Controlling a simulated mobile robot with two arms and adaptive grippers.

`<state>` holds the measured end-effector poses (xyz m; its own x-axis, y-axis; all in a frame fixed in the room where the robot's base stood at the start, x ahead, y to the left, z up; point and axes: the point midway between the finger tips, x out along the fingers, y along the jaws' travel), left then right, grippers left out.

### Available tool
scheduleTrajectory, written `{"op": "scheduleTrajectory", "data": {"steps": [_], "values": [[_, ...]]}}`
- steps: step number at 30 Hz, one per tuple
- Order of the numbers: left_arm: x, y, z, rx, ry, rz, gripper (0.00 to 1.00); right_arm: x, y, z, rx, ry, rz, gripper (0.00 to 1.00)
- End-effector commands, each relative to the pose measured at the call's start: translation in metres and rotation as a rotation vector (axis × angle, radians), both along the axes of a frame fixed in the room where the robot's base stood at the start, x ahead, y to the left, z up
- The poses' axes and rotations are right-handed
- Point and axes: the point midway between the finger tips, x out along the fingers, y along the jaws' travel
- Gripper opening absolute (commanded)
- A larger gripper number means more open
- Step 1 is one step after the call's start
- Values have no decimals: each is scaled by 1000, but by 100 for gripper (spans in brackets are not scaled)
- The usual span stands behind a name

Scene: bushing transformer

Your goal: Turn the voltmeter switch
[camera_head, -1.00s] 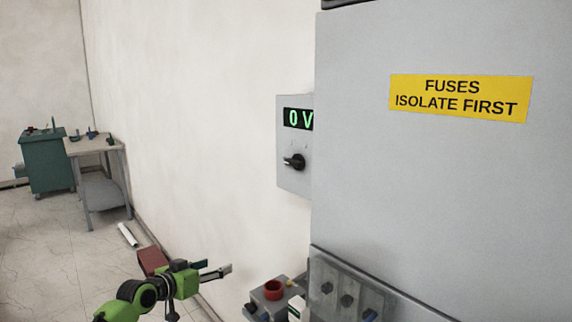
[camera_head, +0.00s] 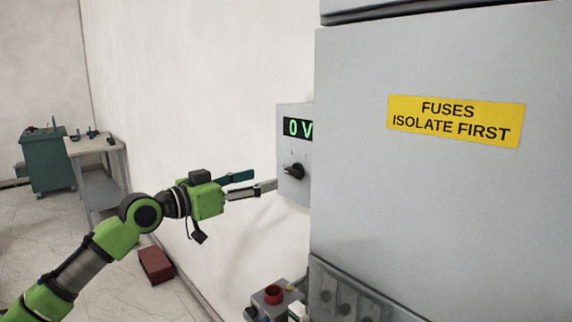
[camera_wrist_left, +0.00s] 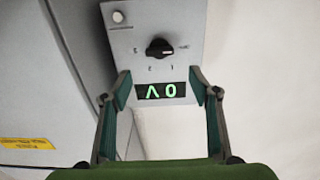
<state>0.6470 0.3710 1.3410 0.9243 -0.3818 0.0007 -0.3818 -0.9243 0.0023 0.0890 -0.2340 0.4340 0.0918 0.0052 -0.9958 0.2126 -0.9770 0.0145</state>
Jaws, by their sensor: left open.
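The voltmeter box (camera_head: 296,187) is a grey panel on the white wall, with a green display (camera_head: 298,128) reading 0 V. Its black rotary switch (camera_head: 294,171) sits below the display. In the left wrist view the box appears upside down, with the switch (camera_wrist_left: 159,48) above the display (camera_wrist_left: 162,91). My left gripper (camera_head: 264,181) is open and empty, its fingertips just left of the box at about the switch's height. In the wrist view its fingers (camera_wrist_left: 163,80) spread on either side of the display, and the switch lies beyond the tips. My right gripper is not in view.
A large grey cabinet (camera_head: 430,210) with a yellow fuse label (camera_head: 456,121) stands close to the right of the box. Below are a small box with a red button (camera_head: 273,294) and a red block (camera_head: 155,265) on the floor. A green cabinet (camera_head: 47,160) and table (camera_head: 98,148) stand far left.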

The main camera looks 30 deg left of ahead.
Motion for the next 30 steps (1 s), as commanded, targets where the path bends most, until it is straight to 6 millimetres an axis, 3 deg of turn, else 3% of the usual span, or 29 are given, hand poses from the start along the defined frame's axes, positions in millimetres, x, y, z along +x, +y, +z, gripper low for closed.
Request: {"op": "scheduleTrajectory", "data": {"steps": [1, 6, 15, 28, 30], "values": [[7, -4, 8, -2, -3, -2, 56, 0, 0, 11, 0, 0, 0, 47], [37, -18, 9, -2, -3, -3, 56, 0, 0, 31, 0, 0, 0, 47], [78, -33, 3, 0, -1, -1, 56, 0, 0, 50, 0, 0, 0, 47], [86, -36, 0, 3, 0, 0, 56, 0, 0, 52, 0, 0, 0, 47], [86, -36, 0, 3, 0, 0, 37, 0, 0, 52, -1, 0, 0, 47]]}}
